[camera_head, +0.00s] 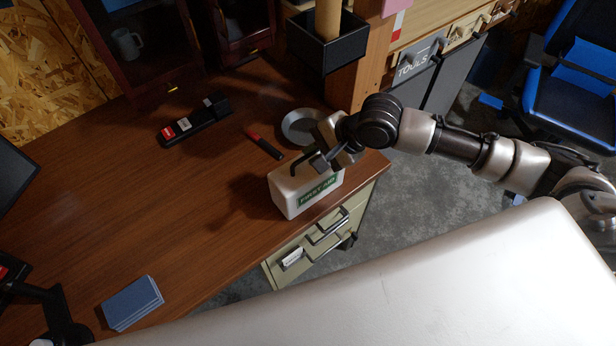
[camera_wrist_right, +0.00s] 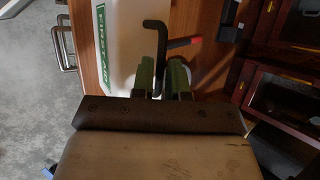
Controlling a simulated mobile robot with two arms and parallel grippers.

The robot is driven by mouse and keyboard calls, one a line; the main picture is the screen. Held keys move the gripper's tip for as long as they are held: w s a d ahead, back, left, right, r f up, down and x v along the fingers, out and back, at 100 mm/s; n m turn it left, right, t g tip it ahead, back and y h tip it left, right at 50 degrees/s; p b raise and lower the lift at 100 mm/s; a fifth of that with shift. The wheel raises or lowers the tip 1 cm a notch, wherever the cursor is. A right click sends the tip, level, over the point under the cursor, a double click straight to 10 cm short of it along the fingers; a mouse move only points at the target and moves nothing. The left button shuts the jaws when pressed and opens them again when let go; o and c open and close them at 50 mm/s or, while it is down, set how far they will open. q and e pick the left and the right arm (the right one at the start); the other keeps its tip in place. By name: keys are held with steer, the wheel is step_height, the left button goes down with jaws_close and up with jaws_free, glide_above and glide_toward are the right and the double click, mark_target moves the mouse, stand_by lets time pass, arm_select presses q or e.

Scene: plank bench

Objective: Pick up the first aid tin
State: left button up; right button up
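The first aid tin (camera_head: 309,192) is a white box with a green label and a black handle. It stands upright on the brown desk near its right edge. In the right wrist view the tin (camera_wrist_right: 128,62) is at the upper left, its dark handle (camera_wrist_right: 155,38) running down between the fingers. My right gripper (camera_head: 320,162) is at the top of the tin. Its two greenish fingers (camera_wrist_right: 161,78) are close together with the handle filling the narrow gap, so it looks shut on it. The fingertips are partly hidden. My left gripper is not in view.
A grey round dish (camera_head: 301,125) and a red-and-black tool (camera_head: 264,143) lie just behind the tin. A black holder (camera_head: 196,122) is further left, a blue stack (camera_head: 132,303) at the front left. Drawers (camera_head: 322,238) are below the desk edge. The desk's middle is clear.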

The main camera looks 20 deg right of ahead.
steer(key=shift+x, duration=1.4)
jaws_close()
steer(key=shift+r, duration=0.15)
stand_by(0.5)
